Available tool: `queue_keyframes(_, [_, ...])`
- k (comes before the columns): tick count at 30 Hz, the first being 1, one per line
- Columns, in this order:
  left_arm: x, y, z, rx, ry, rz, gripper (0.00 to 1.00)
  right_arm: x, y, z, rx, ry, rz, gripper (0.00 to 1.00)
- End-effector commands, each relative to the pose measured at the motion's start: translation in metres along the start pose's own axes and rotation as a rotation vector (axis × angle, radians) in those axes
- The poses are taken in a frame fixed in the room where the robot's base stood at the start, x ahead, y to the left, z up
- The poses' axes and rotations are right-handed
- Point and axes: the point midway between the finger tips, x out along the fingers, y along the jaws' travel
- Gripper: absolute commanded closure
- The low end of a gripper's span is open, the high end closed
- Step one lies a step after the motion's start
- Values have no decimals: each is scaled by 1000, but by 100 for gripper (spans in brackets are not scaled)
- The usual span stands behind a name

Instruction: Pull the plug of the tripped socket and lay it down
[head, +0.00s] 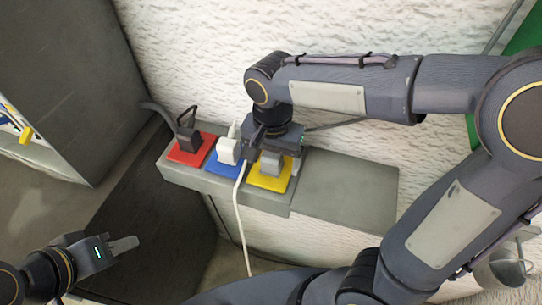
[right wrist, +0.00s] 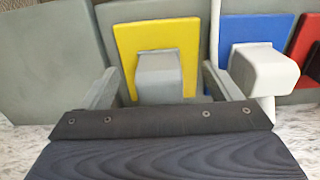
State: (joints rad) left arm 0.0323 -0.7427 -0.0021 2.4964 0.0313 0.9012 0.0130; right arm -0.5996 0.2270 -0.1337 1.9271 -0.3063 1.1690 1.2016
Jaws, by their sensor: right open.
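A grey ledge carries three square socket plates, red (head: 183,156), blue (head: 223,168) and yellow (head: 268,184). A black plug (head: 187,141) sits on the red one, a white plug (head: 228,151) on the blue one and a grey plug (head: 270,163) on the yellow one. My right gripper (head: 272,155) is over the yellow socket. In the right wrist view its open fingers (right wrist: 161,86) stand either side of the grey plug (right wrist: 158,76), with gaps on both sides. My left gripper (head: 122,244) is low at the left, away from the sockets; its opening is unclear. No tripped sign can be made out.
The white plug (right wrist: 262,68) is close beside one right finger. Its white cord (head: 241,225) hangs over the ledge's front. The ledge's right part (head: 345,190) is bare. A rough white wall (head: 200,60) stands behind, and a dark cabinet (head: 75,80) is at the left.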

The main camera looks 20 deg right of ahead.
Motion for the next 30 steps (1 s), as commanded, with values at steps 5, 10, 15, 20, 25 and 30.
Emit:
queue_keyframes(5, [0, 0, 0, 0, 0, 0, 64, 0, 0, 0, 0, 0, 0, 16])
queue_keyframes(10, [0, 0, 0, 0, 0, 0, 64, 0, 0, 0, 0, 0, 0, 36])
queue_keyframes(15, [0, 0, 0, 0, 0, 0, 64, 0, 0, 0, 0, 0, 0, 58])
queue_keyframes(20, [0, 0, 0, 0, 0, 0, 64, 0, 0, 0, 0, 0, 0, 79])
queue_keyframes(25, [0, 0, 0, 0, 0, 0, 64, 0, 0, 0, 0, 0, 0, 100])
queue_keyframes(30, [-2, 1, -1, 0, 0, 0, 64, -2, 0, 0, 0, 0, 0, 100])
